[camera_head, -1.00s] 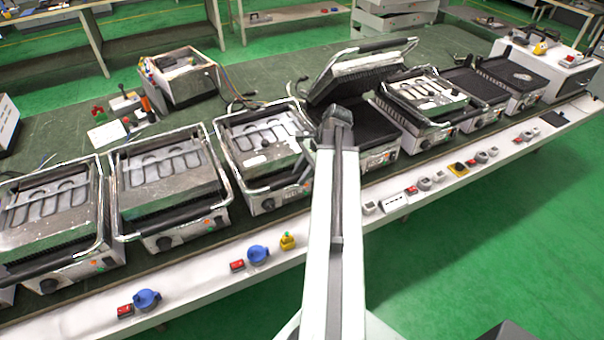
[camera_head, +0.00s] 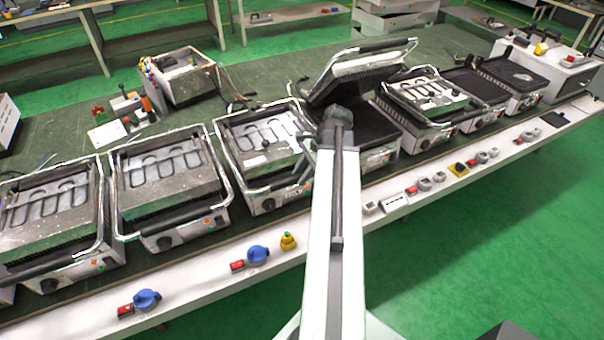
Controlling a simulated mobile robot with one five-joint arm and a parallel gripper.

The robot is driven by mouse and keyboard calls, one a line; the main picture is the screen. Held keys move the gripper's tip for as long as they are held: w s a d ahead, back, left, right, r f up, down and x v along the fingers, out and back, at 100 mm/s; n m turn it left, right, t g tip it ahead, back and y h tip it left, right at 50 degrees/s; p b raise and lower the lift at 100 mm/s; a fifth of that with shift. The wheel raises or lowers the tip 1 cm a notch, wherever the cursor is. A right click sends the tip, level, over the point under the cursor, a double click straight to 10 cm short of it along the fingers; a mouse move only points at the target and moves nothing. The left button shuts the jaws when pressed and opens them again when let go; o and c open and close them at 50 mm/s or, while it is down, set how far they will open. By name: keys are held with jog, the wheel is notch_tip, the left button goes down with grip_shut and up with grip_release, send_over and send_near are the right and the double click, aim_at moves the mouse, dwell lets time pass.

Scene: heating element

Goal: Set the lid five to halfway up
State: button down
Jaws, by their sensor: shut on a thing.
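A row of contact grills stands along the bench; no numbers are legible, so I cannot tell by label which lid is five. One lid (camera_head: 362,66) stands raised, with its ribbed underside showing above a dark lower plate. My arm reaches up the middle of the view. My gripper (camera_head: 307,150) is small and partly hidden beside the arm's end, at the right front corner of that lowered lid's handle. It appears shut on the handle; the exact contact is unclear.
Two lowered grills (camera_head: 170,185) stand to the left, and several more to the right. The bench's white front ledge (camera_head: 200,283) carries red, blue and yellow switches. An open box with wires (camera_head: 183,77) stands behind. Green floor (camera_head: 500,240) is clear at the right front.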

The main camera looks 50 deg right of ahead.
jog(key=shift+s, duration=0.15)
jog(key=shift+d, duration=0.25)
jog(key=shift+a, duration=0.2)
jog(key=w+d+r+p, duration=0.1)
jog(key=w+r+p, duration=0.1)
jog(key=r+p, duration=0.65)
jog(key=w+d+r+p, duration=0.1)
jog(key=w+r+p, duration=0.1)
jog(key=r+p, duration=0.65)
jog(key=w+d+r+p, duration=0.4)
jog(key=w+r+p, duration=0.8)
jog(key=r+p, duration=0.2)
jog(key=shift+d, duration=0.15)
jog(key=shift+r, duration=0.1)
